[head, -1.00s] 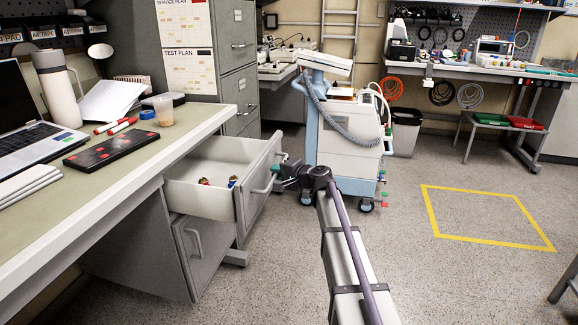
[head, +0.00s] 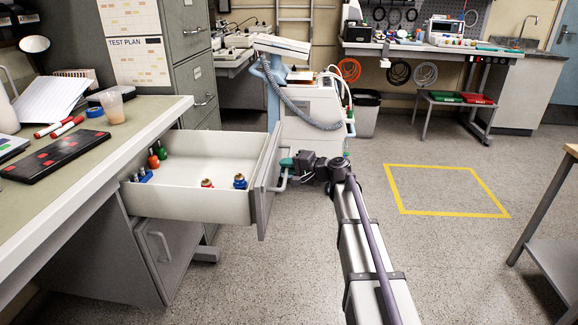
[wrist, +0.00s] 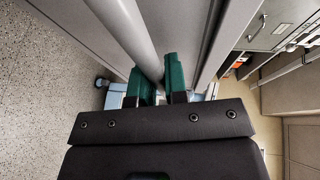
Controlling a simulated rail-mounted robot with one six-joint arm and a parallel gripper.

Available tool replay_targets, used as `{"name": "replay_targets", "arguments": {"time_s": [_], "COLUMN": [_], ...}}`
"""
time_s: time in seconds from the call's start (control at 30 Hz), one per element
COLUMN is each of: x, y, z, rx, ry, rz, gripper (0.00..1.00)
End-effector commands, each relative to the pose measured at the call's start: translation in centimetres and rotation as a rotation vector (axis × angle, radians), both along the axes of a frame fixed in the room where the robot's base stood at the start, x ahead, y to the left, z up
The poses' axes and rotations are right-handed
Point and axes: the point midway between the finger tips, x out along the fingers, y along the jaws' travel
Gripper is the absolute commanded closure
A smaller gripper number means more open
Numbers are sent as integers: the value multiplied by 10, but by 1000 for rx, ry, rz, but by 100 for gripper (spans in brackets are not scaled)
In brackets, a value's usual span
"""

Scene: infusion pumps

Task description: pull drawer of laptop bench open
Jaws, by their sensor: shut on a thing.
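The laptop bench (head: 140,125) stands at the left in the head view. Its drawer (head: 195,205) is pulled far out, with small red, green and blue items inside. My gripper (head: 285,163) is at the drawer front, at its handle (head: 281,182). In the wrist view, the green fingertips of my gripper (wrist: 158,80) are shut on the light bar handle (wrist: 130,35), one on each side of it. The laptop is mostly out of the head view; a black pad with red squares (head: 45,158) lies on the bench.
A cupboard door (head: 160,250) is below the drawer. A white and blue medical cart (head: 312,120) stands just beyond my gripper. A grey filing cabinet (head: 190,60) is behind the bench. The floor inside the yellow outline (head: 440,190) is clear.

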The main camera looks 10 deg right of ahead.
Motion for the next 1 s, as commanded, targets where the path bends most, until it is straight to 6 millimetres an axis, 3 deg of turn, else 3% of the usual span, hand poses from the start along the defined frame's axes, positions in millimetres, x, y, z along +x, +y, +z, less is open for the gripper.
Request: {"name": "replay_targets", "arguments": {"time_s": [0.17,0.2,0.43,0.77,1.0], "x": [0,0,0,-5,-43], "y": [0,0,0,-6,-46], "z": [0,0,0,2,14], "rx": [-1,-1,0,0,0], "ry": [1,1,0,0,1], "rz": [1,0,0,-1,-3], "gripper": [100,84,62,62,62]}}
